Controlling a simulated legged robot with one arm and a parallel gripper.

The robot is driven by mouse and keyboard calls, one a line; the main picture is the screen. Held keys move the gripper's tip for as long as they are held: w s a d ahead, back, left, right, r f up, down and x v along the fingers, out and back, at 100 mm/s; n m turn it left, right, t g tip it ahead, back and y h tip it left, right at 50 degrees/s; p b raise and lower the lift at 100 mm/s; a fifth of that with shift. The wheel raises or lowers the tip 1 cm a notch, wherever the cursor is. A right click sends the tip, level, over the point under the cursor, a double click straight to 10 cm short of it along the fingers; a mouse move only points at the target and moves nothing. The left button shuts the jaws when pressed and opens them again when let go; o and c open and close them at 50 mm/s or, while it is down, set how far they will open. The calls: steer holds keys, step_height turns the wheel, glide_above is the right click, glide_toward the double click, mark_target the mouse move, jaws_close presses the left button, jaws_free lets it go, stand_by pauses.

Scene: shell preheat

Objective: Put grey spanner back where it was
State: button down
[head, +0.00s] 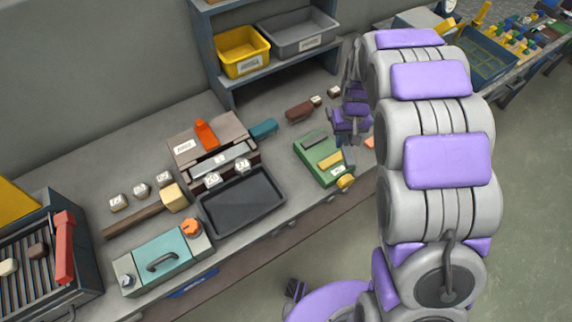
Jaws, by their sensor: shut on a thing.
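My gripper (350,138) is at the end of my purple and grey arm, over the right part of the grey workbench (283,157). It is shut on a thin grey piece, which looks like the grey spanner (348,158). The piece hangs below the purple fingers, just right of the green box (315,166). Most of it is hidden or too small to make out. I cannot tell whether it touches the bench.
A black tray (242,205), a brown labelled box (184,147), a teal case (165,251) and a mallet (135,217) crowd the bench. A blue shelf (278,68) with a yellow bin (242,62) and grey bin (305,43) stands behind. A slatted unit (35,290) stands left.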

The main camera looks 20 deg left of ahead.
steer(key=s+a+f+n+b, duration=0.1)
steer(key=s+a+f+n, duration=0.25)
steer(key=a, duration=0.35)
steer(key=s+a+f+n+b, duration=0.1)
steer(key=s+a+f+n, duration=0.1)
steer(key=a+f, duration=0.35)
steer(key=b, duration=0.2)
glide_above(291, 175)
steer(key=f, duration=0.4)
steer(key=shift+a+f, duration=0.25)
steer(key=shift+a, duration=0.05)
steer(key=shift+d+f, duration=0.15)
steer(key=shift+f, duration=0.75)
steer(key=shift+d+f, duration=0.15)
steer(key=shift+f, duration=0.75)
steer(key=shift+a, duration=0.15)
steer(key=c, duration=1.2)
jaws_free()
steer(key=o, duration=0.3)
steer(key=shift+r, duration=0.1)
